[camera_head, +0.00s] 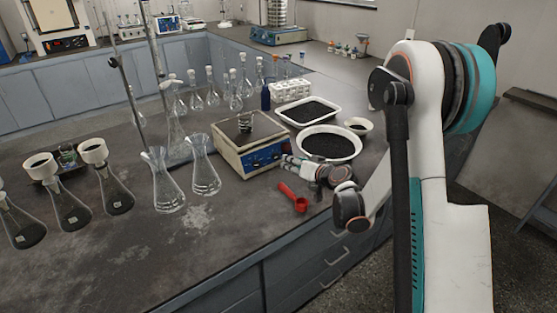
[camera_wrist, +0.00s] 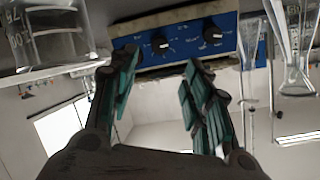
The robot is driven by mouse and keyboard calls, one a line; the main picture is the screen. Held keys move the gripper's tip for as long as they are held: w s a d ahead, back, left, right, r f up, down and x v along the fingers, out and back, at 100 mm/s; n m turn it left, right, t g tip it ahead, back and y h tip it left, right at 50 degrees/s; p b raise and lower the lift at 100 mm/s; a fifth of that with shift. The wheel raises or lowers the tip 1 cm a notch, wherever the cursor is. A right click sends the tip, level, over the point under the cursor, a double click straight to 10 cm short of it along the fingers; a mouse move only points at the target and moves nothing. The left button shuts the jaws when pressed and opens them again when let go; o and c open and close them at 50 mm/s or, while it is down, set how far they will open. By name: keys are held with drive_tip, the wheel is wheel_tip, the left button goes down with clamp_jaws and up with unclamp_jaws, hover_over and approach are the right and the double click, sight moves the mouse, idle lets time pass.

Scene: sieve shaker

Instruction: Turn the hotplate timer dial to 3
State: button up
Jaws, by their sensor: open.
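The labels are too small to read, so I cannot tell which is the timer. My gripper (camera_wrist: 160,70) is open and empty, facing the panel, its fingers either side of the middle dial and apparently short of it.
A red scoop (camera_head: 292,197) lies in front of the hotplate. A bowl of dark grains (camera_head: 330,158) and a white tray (camera_head: 283,118) sit to its right. Glass flasks (camera_head: 163,185) stand at the left. The bench front is mostly clear.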

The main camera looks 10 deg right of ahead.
sight(277, 157)
drive_tip(key=b+x, duration=0.3)
drive_tip(key=x, duration=0.8)
drive_tip(key=shift+f, duration=0.1)
clamp_jaws()
